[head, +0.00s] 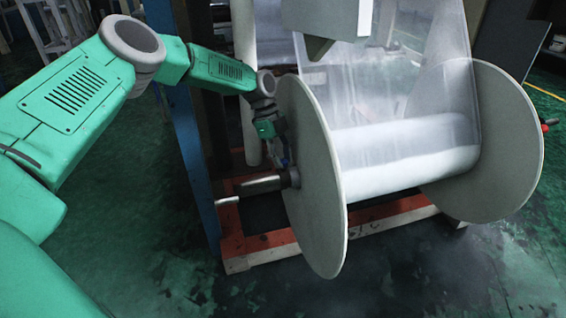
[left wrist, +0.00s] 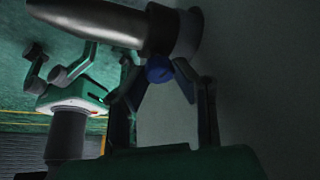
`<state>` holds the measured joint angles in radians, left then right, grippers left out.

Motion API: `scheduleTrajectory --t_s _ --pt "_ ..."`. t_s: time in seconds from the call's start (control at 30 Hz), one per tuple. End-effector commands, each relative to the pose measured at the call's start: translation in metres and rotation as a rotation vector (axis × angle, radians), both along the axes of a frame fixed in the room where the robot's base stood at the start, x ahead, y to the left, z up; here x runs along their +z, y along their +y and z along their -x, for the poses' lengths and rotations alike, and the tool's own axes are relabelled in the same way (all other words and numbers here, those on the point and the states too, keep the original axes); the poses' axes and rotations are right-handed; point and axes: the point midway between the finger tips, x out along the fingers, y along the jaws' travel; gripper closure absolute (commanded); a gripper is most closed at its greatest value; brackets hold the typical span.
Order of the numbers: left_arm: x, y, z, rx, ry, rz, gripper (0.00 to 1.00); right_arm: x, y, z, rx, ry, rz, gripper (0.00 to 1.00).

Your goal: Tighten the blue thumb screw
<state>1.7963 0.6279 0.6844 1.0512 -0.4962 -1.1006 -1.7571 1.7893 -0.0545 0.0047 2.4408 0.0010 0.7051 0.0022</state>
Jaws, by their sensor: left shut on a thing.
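The collar sits around a metal shaft (head: 252,187) beside the near flange of the film reel (head: 318,190). My left gripper (left wrist: 162,82) is at the screw, with one finger on each side of its head, and is shut on it. In the head view my left gripper (head: 283,150) is small and dark against the flange, just above the shaft. The finger contact is dim and partly hidden.
The large flange (left wrist: 240,60) stands close along my left gripper's side. A blue post (head: 193,150) rises left of the shaft. A red-orange base frame (head: 262,240) lies below the reel. The green floor (head: 130,240) at the front left is clear.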

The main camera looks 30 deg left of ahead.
Motion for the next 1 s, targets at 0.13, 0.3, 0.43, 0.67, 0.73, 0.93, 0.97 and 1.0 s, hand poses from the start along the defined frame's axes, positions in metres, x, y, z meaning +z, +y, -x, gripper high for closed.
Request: scheduleTrajectory --t_s 0.13,0.3,0.43,0.67,0.73,0.93,0.97,1.0 --pt "-0.0014 0.0056 -0.0016 -0.032 -0.006 -0.009 1.00 -0.0031 0.0000 0.0000 0.000 0.000 0.000 0.60" --pt "-0.0010 0.0057 -0.0016 -0.050 -0.005 -0.009 1.00 -0.0038 0.0000 0.0000 0.000 0.000 0.000 0.60" --pt "-0.0008 0.0058 -0.0018 -0.053 -0.006 -0.009 1.00 -0.0038 0.0000 0.0000 0.000 0.000 0.000 0.60" --pt "-0.0007 0.0058 -0.0021 -0.051 -0.007 -0.009 1.00 -0.0038 0.0000 0.0000 0.000 0.000 0.000 0.60" --pt "-0.0007 0.0056 -0.0020 -0.051 -0.007 -0.009 0.57 -0.0038 0.0000 0.0000 0.000 0.000 0.000 0.60" --pt "-0.0002 0.0028 -0.0013 -0.054 -0.004 -0.004 0.57 -0.0038 0.0000 0.0000 0.000 0.000 0.000 0.60" --pt "-0.0001 0.0026 -0.0012 -0.054 -0.004 -0.004 0.57 -0.0038 0.0001 0.0000 0.000 0.000 0.000 0.60" --pt "0.0000 0.0022 -0.0011 -0.055 -0.004 -0.003 0.57 -0.0038 0.0001 0.0000 0.000 0.000 0.000 0.60"
